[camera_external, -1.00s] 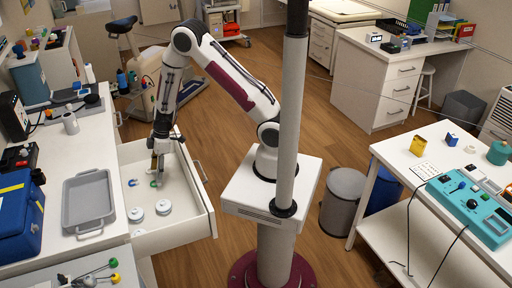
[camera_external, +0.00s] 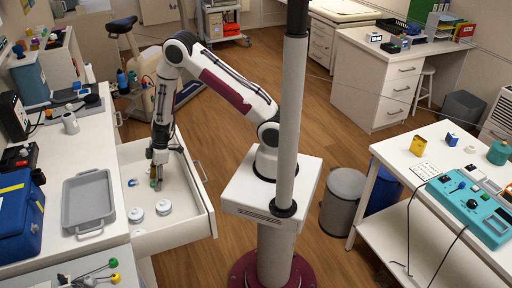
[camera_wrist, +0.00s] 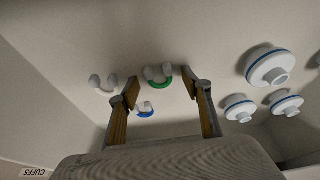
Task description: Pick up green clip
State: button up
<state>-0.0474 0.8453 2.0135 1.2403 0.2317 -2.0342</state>
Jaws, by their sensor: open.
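The green clip (camera_wrist: 158,84) is a small green ring with white tips, lying on the drawer floor. In the wrist view it sits beyond and between the fingertips of my gripper (camera_wrist: 160,92). My gripper is open and empty, with nothing between its fingers. In the external view my gripper (camera_external: 157,177) points down into the open drawer, low over its floor. The green clip is mostly hidden behind the fingers there.
A blue clip (camera_wrist: 145,112) and a white clip (camera_wrist: 103,84) lie close by. Several white discs with blue rims (camera_wrist: 268,66) lie to the right. The drawer's walls (camera_external: 195,232) stand around my gripper. A grey tray (camera_external: 112,205) sits on the counter to the left.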

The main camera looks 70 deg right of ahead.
jog(key=c, duration=0.8)
jog(key=shift+c, duration=0.2)
jog(key=shift+r, duration=0.2)
notch_tip(320, 180, up, 10)
jog(key=shift+f, duration=0.15)
dwell(0.6)
dwell(0.5)
